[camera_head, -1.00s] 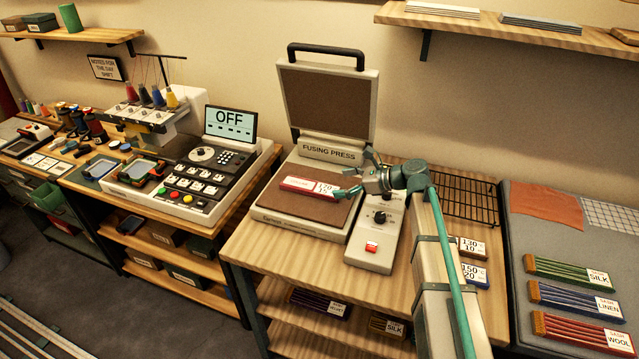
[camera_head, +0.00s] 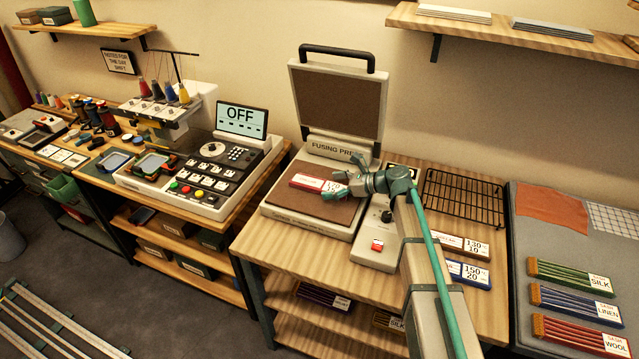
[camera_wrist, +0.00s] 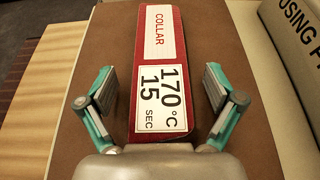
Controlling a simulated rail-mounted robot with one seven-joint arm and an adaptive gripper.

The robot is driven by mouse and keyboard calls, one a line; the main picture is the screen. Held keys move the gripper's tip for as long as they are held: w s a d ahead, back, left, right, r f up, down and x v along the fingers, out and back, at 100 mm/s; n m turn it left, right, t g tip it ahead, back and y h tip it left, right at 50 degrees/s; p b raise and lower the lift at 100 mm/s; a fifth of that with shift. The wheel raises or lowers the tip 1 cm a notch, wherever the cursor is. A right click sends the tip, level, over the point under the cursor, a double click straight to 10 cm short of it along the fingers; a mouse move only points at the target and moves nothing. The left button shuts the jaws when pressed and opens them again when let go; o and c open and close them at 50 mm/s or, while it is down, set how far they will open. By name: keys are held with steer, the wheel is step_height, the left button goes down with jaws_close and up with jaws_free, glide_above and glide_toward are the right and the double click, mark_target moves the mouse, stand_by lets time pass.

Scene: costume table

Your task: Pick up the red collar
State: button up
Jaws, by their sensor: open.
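The red collar (camera_head: 309,182) lies flat on the brown lower plate of the open fusing press (camera_head: 287,216). In the wrist view the collar (camera_wrist: 159,70) carries white labels reading "COLLAR" and "170 °C 15 SEC". My gripper (camera_head: 343,184) is over the right end of the collar. In the wrist view my gripper (camera_wrist: 160,98) is open, with one finger on each side of the collar and a gap to both of its long edges.
The press lid (camera_head: 337,98) stands raised behind the plate. A control box with a red button (camera_head: 377,246) is at the right of the plate. A black wire rack (camera_head: 463,199) and labelled packs (camera_head: 462,245) lie further right. An embroidery machine (camera_head: 205,165) stands on the left table.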

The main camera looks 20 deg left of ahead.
steer(key=shift+x, duration=1)
steer(key=shift+r, duration=0.1)
steer(key=c, duration=1.4)
steer(key=shift+o, duration=0.2)
steer(key=shift+r, duration=0.1)
